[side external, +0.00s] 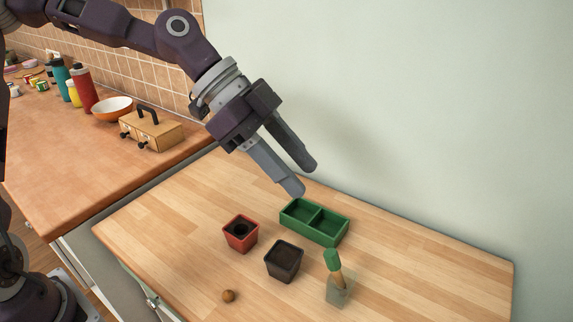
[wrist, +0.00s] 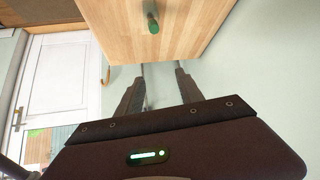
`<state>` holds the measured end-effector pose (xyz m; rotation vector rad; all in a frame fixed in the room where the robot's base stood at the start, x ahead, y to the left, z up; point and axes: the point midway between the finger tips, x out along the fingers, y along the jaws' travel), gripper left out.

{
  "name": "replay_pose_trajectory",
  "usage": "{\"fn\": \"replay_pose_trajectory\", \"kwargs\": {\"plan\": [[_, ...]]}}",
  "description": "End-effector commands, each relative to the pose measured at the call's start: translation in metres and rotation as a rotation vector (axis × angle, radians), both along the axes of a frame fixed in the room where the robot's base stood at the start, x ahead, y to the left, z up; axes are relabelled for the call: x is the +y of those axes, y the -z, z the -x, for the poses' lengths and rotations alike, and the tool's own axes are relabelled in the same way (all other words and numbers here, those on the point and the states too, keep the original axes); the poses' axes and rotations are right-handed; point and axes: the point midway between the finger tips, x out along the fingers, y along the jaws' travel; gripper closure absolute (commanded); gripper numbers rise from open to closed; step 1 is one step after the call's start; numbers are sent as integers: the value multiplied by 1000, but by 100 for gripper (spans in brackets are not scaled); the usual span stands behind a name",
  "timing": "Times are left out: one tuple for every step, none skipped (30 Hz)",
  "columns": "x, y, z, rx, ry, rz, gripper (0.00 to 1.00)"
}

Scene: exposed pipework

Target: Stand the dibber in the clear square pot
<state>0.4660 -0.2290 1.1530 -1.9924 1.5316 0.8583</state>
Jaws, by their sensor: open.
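The dibber (side external: 335,272), with a green top and a wooden shaft, stands in the clear square pot (side external: 341,294) at the lower right of the side view. Its shaft shows through the see-through wall; it slants a little in the picture, and I cannot tell whether it leans on the wall. In the wrist view the dibber's green end (wrist: 153,25) is near the top edge. My gripper (side external: 303,181) is open and empty, raised above the table and apart from the dibber. Its two fingers also show in the wrist view (wrist: 161,70).
A black pot (side external: 284,262), a terracotta pot (side external: 240,235) and a green two-part tray (side external: 314,222) stand close by on the wooden table (side external: 420,265). A small brown ball (side external: 228,296) lies at the front. A plain wall is behind; the table's right side is clear.

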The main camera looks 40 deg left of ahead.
Motion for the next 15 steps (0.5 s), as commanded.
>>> {"fn": "replay_pose_trajectory", "kwargs": {"plan": [[2, -2, 0, -1, -1, 0, 56], [2, -2, 0, -1, -1, 0, 56], [2, -3, 1, -1, 0, 0, 56], [2, -3, 1, -1, 1, 0, 56], [2, -2, 1, -1, 1, 0, 56], [2, -2, 1, -1, 1, 0, 56], [2, -2, 1, 1, 0, -3, 56], [2, 0, 2, 4, -2, -13, 56], [3, 6, 7, 16, -9, -44, 56], [5, 14, 12, 32, -21, -84, 56], [9, 23, 19, 52, -41, -136, 56], [18, 35, 31, 81, -86, -222, 56], [29, 44, 40, 102, -135, -294, 56], [41, 49, 50, 119, -197, -365, 56], [60, 52, 63, 134, -299, -447, 56]]}}
